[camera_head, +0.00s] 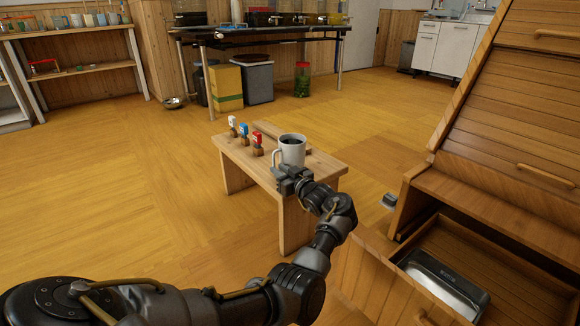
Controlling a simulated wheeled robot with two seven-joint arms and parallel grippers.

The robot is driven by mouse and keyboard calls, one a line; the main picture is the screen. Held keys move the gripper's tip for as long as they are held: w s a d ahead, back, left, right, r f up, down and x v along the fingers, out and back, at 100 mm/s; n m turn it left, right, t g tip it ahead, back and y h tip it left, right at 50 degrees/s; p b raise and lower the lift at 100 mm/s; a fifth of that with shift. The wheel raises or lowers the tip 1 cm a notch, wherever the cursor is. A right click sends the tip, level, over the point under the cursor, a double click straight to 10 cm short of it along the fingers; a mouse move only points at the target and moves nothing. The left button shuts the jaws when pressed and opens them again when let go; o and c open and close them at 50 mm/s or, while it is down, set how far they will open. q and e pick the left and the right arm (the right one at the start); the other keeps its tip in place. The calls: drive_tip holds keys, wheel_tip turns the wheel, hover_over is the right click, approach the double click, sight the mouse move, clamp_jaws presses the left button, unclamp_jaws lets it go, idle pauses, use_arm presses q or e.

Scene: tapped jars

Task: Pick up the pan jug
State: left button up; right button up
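A white jug (292,152) with dark contents stands upright at the near right part of a small wooden table (237,158). It is the only jug-like vessel I can make out on this table. Its handle points left. My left gripper (287,178) is at the jug's near side, low down, and overlaps its base in the picture. Its fingertips are not clear, so I cannot tell whether they touch the jug or how far they are open. My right gripper is not in view.
White, blue and red tap-like pieces (244,131) on wooden blocks stand left of the jug. A wooden roll-front cabinet (510,150) rises at right, with an open drawer holding a dark metallic object (445,285).

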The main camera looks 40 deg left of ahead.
use_arm(q)
drive_tip(key=shift+b+x, duration=0.3)
drive_tip(key=shift+x, duration=0.8)
clamp_jaws()
idle(0.5)
drive_tip(key=shift+w, duration=0.1)
